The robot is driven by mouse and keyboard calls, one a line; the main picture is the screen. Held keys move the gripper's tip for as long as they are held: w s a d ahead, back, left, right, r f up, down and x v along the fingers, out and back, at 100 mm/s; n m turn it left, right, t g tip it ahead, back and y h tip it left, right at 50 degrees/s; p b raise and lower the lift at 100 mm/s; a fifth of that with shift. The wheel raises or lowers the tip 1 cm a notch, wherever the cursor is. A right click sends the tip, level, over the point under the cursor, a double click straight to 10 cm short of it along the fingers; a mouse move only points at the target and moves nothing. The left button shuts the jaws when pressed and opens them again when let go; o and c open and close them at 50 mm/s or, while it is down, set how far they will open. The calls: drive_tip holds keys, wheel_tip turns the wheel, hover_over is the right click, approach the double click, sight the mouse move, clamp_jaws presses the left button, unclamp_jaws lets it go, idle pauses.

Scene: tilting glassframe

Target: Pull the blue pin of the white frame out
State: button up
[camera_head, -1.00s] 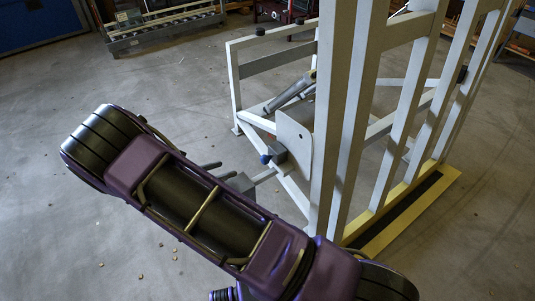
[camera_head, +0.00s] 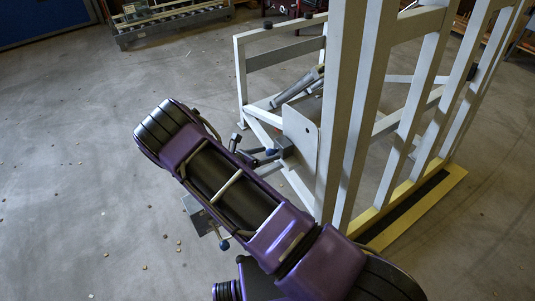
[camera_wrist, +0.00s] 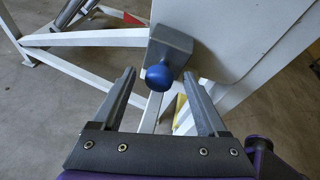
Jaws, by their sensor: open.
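The blue pin shows as a round blue knob (camera_wrist: 158,77) on a grey block (camera_wrist: 172,45) in the wrist view. The block sits on the white frame (camera_wrist: 230,35), beside a flat white plate. In the head view the knob (camera_head: 271,152) is small, near the frame's plate (camera_head: 301,132). My gripper (camera_wrist: 159,74) is open and empty. Its two dark fingers lie either side of the knob in the wrist view, with the knob between the tips; I cannot tell how deep. In the head view the gripper (camera_head: 250,149) is partly hidden behind my arm.
Tall white uprights (camera_head: 345,110) of the frame stand right of my arm, above a yellow-edged base (camera_head: 425,203). A grey piece with a second blue ball (camera_head: 224,245) shows below my arm. A roller rack (camera_head: 170,22) stands at the back. Open floor lies left.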

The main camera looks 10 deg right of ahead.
drive_tip(key=shift+w+d+f, duration=0.15)
drive_tip(key=shift+d, duration=0.15)
clamp_jaws()
idle(0.3)
idle(1.0)
